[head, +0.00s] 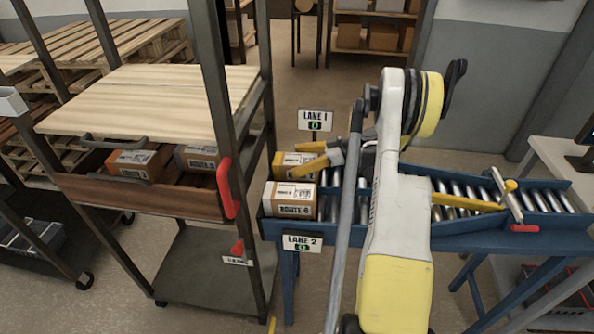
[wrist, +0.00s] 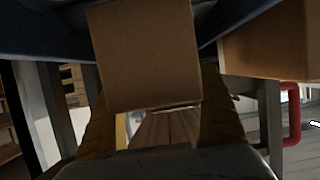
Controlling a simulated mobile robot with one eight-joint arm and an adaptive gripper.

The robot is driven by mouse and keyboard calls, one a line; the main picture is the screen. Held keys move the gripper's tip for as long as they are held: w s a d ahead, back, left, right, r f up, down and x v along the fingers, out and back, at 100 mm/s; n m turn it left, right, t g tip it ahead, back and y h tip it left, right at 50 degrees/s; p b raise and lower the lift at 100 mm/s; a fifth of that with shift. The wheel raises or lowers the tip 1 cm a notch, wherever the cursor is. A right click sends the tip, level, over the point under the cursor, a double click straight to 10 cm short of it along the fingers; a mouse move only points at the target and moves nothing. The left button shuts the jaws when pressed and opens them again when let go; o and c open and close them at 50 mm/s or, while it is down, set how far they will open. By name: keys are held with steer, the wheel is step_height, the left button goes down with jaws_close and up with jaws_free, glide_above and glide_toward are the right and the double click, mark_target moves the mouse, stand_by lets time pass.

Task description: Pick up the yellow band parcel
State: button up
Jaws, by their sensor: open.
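The parcel with yellow on it (head: 283,166) sits at the left end of the conveyor, on the lane 1 side. My gripper (head: 296,160) is at this parcel, with its yellow fingers reaching over it from the right and partly hiding it. In the wrist view, a plain brown parcel face (wrist: 147,55) lies between the two open fingers (wrist: 152,105). I cannot tell whether either finger touches it. The yellow band does not show in the wrist view.
A second parcel marked ROUTE (head: 290,201) stands close in front on lane 2; a parcel also shows at the right in the wrist view (wrist: 268,45). A cart drawer (head: 150,195) at left holds two parcels (head: 138,162) under a wooden top. A red handle (head: 226,188) stands out from the cart.

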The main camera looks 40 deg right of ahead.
steer(key=c, duration=1.5)
steer(key=shift+r, duration=0.15)
